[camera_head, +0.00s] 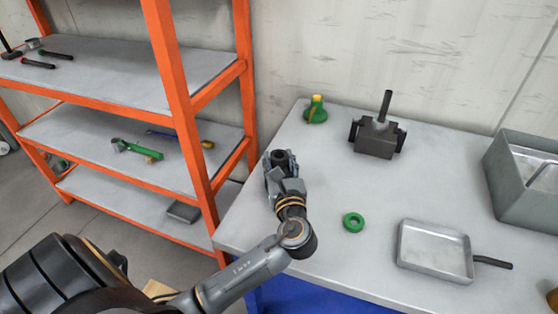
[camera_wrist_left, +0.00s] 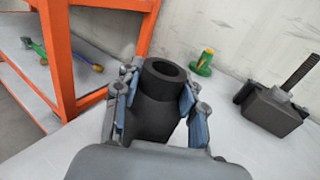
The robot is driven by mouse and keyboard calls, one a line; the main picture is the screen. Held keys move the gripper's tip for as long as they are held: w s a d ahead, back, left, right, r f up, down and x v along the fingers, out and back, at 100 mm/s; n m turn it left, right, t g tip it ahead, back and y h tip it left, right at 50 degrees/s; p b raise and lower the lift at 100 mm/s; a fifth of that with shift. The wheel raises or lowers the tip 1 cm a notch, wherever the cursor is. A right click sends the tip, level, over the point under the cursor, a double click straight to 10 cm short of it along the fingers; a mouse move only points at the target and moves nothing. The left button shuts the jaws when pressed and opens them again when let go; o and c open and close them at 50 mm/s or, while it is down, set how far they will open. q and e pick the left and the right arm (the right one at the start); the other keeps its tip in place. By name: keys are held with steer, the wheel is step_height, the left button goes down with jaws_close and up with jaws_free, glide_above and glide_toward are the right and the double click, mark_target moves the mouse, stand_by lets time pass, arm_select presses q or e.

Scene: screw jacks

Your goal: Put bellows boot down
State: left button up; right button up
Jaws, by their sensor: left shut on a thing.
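The bellows boot (camera_wrist_left: 152,112) is a black, hollow, stepped cylinder, upright in the left wrist view. My left gripper (camera_wrist_left: 158,100) is shut on it, with a finger on each side. In the head view the left gripper (camera_head: 280,165) is over the left part of the grey table (camera_head: 330,190), with the dark top of the boot (camera_head: 279,157) between its fingers. The boot's lower end is hidden, so I cannot tell whether it touches the table. My right gripper is not in view.
A green part with a yellow top (camera_head: 316,110) and a dark screw jack (camera_head: 376,138) stand behind. A green ring (camera_head: 353,222), a metal pan (camera_head: 436,232) and a grey bin (camera_head: 500,180) are to the right. An orange shelf (camera_head: 175,85) borders the left.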

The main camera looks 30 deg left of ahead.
arm_select(q)
steer(key=shift+f, duration=0.1)
steer(key=o, duration=1.2)
steer(key=shift+o, duration=0.2)
steer(key=shift+r, duration=0.2)
steer(key=b+v, duration=0.1)
steer(key=v, duration=1.1)
steer(key=shift+s+f, duration=0.1)
